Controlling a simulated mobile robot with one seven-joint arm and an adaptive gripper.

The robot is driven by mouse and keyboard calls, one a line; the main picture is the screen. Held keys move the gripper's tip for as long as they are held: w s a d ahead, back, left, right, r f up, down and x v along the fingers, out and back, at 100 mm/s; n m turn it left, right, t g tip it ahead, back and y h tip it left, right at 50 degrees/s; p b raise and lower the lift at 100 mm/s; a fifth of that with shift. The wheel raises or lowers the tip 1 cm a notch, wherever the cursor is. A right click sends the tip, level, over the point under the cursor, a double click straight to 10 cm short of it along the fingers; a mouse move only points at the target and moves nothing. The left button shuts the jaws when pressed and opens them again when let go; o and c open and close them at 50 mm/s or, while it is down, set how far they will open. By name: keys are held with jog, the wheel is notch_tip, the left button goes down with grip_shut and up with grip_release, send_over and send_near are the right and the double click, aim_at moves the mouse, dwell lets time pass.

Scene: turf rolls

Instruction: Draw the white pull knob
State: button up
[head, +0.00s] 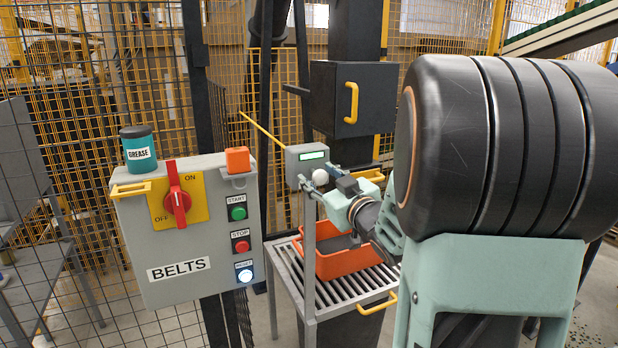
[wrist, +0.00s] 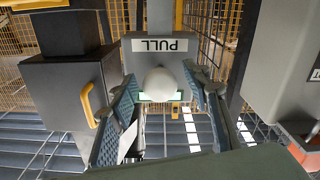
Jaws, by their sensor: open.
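The white pull knob (head: 320,177) is a round ball on the front of a small grey box (head: 293,158) with a green-lit display. In the wrist view the knob (wrist: 160,84) shows in front of a label reading PULL, seen upside down. My gripper (head: 321,181) is open at the box, with its fingers on both sides of the knob. In the wrist view my gripper (wrist: 160,76) has one finger left and one right of the knob, with gaps showing between. The knob's stem is hidden behind the ball.
A grey BELTS panel (head: 205,270) with a red rotary switch (head: 177,201) and buttons stands left. A grease tin (head: 139,150) and an orange block (head: 237,160) sit on it. An orange bin (head: 345,263) stands on a slatted table below. A dark cabinet (head: 335,113) hangs behind.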

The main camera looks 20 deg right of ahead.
grip_shut()
dwell(0.3)
jog(key=shift+s, duration=0.1)
jog(key=shift+s+f+b, duration=0.1)
jog(key=shift+s+b, duration=0.25)
jog(key=shift+s, duration=0.4)
grip_release()
jog(key=shift+s, duration=0.1)
jog(key=s, duration=0.7)
jog(key=shift+s+d, duration=0.15)
jog(key=shift+s, duration=0.15)
